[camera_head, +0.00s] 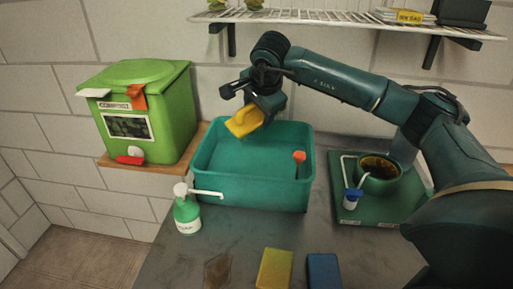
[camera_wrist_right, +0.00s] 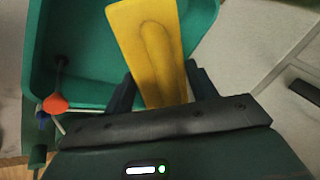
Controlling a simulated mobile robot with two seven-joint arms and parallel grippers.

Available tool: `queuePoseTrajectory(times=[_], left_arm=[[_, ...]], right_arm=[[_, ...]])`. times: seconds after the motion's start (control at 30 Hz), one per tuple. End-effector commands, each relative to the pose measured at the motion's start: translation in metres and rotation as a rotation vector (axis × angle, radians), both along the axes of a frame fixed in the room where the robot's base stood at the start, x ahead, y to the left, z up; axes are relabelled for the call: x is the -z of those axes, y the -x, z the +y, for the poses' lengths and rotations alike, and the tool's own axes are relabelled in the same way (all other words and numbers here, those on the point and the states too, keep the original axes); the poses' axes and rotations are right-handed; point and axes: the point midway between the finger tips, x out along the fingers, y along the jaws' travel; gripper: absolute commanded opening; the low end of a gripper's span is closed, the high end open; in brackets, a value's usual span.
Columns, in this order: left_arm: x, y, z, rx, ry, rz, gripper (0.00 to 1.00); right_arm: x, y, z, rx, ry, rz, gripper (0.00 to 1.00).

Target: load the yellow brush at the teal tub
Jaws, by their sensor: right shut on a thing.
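The yellow brush (camera_head: 245,121) is held in my right gripper (camera_head: 256,103), above the back part of the teal tub (camera_head: 250,191). In the right wrist view the brush (camera_wrist_right: 155,45) sticks out from between the two dark fingers (camera_wrist_right: 160,90), with the tub (camera_wrist_right: 62,35) below and behind it. The brush is tilted and clear of the tub's rim. The tub stands on the grey counter, and an orange-topped stick (camera_head: 299,157) shows at its right side. My left gripper is not in view.
A green bin (camera_head: 168,115) stands left on a wooden ledge. A soap pump bottle (camera_head: 187,213) is at the tub's front left. A yellow block (camera_head: 274,269) and blue block (camera_head: 323,271) lie in front. A green station (camera_head: 385,208) stands right. A wire shelf (camera_head: 340,19) hangs above.

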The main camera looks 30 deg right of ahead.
Motion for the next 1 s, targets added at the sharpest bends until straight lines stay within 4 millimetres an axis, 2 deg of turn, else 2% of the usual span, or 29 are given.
queuePoseTrajectory(times=[0.53,0.9,1.0], left_arm=[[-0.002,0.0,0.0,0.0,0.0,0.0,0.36],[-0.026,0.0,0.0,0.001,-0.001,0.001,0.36],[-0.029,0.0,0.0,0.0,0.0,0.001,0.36]], right_arm=[[-0.003,0.0,0.0,0.0,0.0,-0.001,0.35],[-0.038,0.0,0.0,0.0,0.0,-0.001,0.35],[-0.042,0.0,0.0,0.0,0.0,-0.001,0.35]])
